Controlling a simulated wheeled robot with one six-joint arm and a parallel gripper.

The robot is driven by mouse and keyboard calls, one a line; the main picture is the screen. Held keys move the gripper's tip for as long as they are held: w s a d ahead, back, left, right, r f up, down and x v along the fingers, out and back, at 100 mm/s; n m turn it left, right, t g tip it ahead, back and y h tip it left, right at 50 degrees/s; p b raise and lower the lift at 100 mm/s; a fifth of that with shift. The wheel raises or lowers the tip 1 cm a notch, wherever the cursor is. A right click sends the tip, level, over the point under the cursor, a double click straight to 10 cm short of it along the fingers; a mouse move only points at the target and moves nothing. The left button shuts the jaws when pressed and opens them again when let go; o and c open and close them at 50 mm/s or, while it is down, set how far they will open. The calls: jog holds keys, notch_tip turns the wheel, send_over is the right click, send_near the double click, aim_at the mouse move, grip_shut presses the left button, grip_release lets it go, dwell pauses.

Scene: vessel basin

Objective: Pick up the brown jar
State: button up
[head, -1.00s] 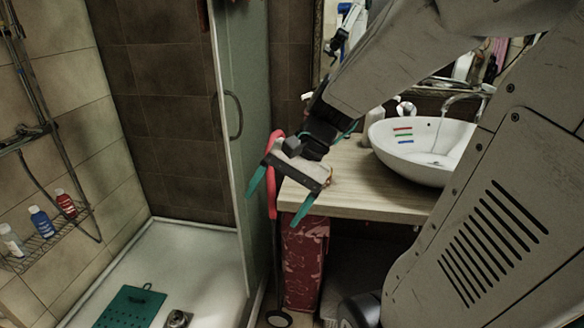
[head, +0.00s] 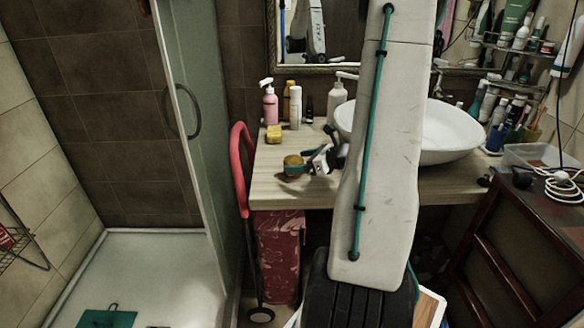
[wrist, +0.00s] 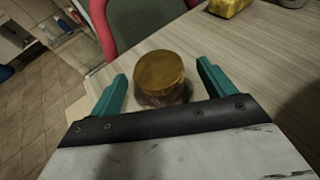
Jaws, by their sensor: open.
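The brown jar (head: 293,165) stands on the wooden counter near its front left part, with a round golden-brown lid. In the wrist view the jar (wrist: 160,78) is upright, its lid facing me and its lower body partly hidden by my gripper. My gripper (wrist: 162,80) is open, with one teal finger on each side of the jar. Gaps show between the fingers and the lid, and I see no contact. In the head view my gripper (head: 314,161) is just right of the jar, partly hidden behind my arm.
A yellow block (head: 274,134), a pink pump bottle (head: 270,104) and other bottles stand behind the jar. The white basin (head: 458,135) is to the right. A red curved handle (head: 240,165) rises by the counter's left edge, beside the glass shower door.

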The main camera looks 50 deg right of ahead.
aim_at(294, 161)
jog(key=x, duration=0.5)
jog(key=shift+r, duration=0.15)
jog(key=c, duration=1.2)
